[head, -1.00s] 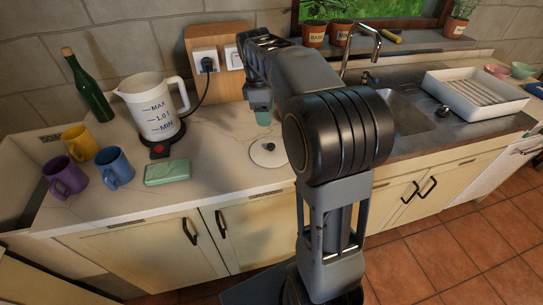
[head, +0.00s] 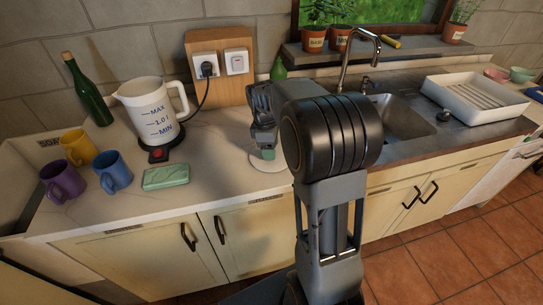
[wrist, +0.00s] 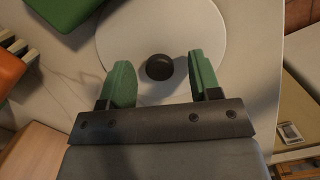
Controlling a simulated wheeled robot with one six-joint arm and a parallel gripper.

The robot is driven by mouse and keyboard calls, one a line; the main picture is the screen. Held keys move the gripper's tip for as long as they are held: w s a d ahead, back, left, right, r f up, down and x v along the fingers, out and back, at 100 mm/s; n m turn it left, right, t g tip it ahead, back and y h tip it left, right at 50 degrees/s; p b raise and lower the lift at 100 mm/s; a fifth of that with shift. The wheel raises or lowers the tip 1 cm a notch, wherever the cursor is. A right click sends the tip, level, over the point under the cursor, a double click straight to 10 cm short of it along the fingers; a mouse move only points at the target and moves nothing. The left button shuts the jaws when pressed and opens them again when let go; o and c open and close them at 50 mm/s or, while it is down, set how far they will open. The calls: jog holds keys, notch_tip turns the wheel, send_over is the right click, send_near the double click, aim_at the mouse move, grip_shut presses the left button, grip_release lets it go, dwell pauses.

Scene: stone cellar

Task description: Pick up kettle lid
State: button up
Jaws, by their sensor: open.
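The kettle lid (wrist: 160,28) is a flat white disc with a round black knob (wrist: 159,67) at its middle. It lies on the pale counter. In the head view the lid (head: 266,165) is mostly covered by my gripper (head: 265,153). In the wrist view my gripper (wrist: 160,82) is open, with one green finger on each side of the knob and gaps between. I cannot tell how high the fingertips are above the lid. The white kettle (head: 150,112) stands on its base at the back left, with its top open.
A green sponge-like block (head: 166,177) lies left of the lid. Purple, yellow and blue mugs (head: 113,171) and a green bottle (head: 88,95) stand farther left. A green dispenser (head: 278,69) stands behind my arm. The sink (head: 402,118) and white tray (head: 473,97) are to the right.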

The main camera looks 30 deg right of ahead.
jog(key=shift+f, duration=0.2)
jog(key=shift+c, duration=0.4)
jog(key=c, duration=0.9)
jog(key=shift+r, duration=0.15)
